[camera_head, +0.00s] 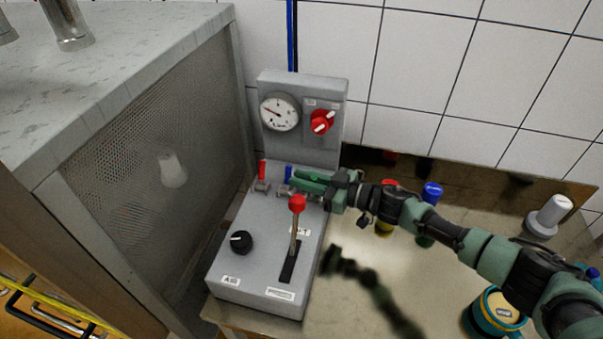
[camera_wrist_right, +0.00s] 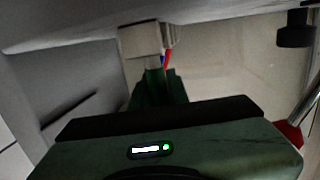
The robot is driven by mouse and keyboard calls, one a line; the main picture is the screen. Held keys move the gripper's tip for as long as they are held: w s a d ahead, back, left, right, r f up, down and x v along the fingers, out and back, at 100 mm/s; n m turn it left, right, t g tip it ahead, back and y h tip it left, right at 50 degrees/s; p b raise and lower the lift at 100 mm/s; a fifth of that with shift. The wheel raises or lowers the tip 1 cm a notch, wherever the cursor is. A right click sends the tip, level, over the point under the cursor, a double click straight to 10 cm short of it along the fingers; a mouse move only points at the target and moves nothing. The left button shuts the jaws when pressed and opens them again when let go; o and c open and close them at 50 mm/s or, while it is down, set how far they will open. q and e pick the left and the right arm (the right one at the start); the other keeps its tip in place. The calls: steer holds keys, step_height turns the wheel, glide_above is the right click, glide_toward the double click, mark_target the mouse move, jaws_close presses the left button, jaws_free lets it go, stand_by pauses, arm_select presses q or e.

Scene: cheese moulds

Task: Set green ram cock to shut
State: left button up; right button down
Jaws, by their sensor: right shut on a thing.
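The grey control box (camera_head: 262,255) stands on the bench with a row of small cocks at the foot of its upright panel. The red cock (camera_head: 262,170) and the blue cock (camera_head: 288,174) stand with their handles upright. My right gripper (camera_head: 303,183) reaches in from the right and is shut at the green ram cock's place, just right of the blue one. Its green fingers mostly hide the green cock, so its handle angle cannot be told. In the right wrist view a pale cock body (camera_wrist_right: 143,40) shows beyond the fingers (camera_wrist_right: 165,88). My left gripper is not in view.
A lever with a red knob (camera_head: 297,203) rises close in front of my right gripper. The box also bears a black knob (camera_head: 241,241), a gauge (camera_head: 280,112) and a red switch (camera_head: 321,121). A perforated metal cabinet (camera_head: 150,150) stands at left.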

steer(key=shift+w+d+m+p, duration=0.15)
steer(key=shift+w+m+p, duration=0.35)
steer(key=shift+m, duration=0.4)
steer(key=shift+f, duration=0.1)
steer(key=c, duration=1.4)
jaws_free()
steer(key=shift+o, duration=0.2)
steer(key=b+v, duration=0.1)
steer(key=v, duration=0.6)
steer(key=shift+w+f, duration=0.1)
steer(key=shift+s+d+r+b, duration=0.2)
steer(key=shift+s+d+b, duration=0.05)
steer(key=shift+d+b, duration=0.1)
